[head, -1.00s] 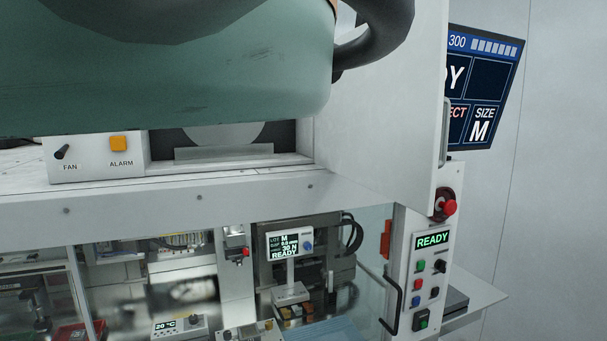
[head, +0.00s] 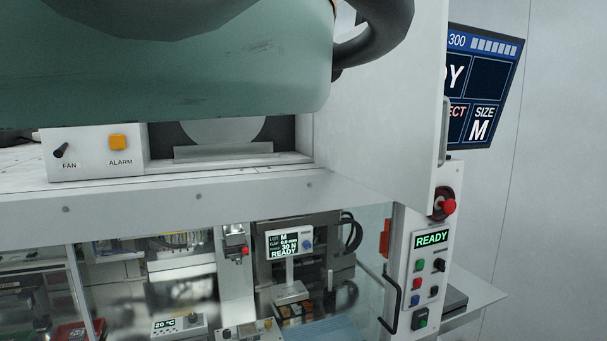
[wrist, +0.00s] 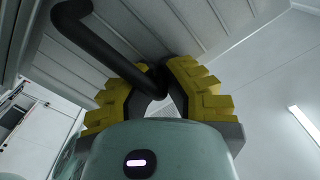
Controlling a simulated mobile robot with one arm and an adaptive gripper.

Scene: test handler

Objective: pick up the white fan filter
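In the head view a pale round shape (head: 222,129), perhaps the white fan filter, shows in a dark recess, partly behind a pale plate. My teal arm covers its upper part, so I cannot be sure what it is. My gripper is outside the head view. In the wrist view my gripper (wrist: 161,78) has two yellow ribbed fingers curving towards each other. A black bent bar (wrist: 112,52) reaches to between their tips. I cannot tell whether the fingers grip it or only stand around it.
A grey box with a FAN switch (head: 62,149) and an orange ALARM button (head: 117,142) stands left of the recess. A white upright panel (head: 375,110) with a handle stands to its right. Below is a glazed machine front with a black handle (head: 390,303) and READY panel (head: 432,240).

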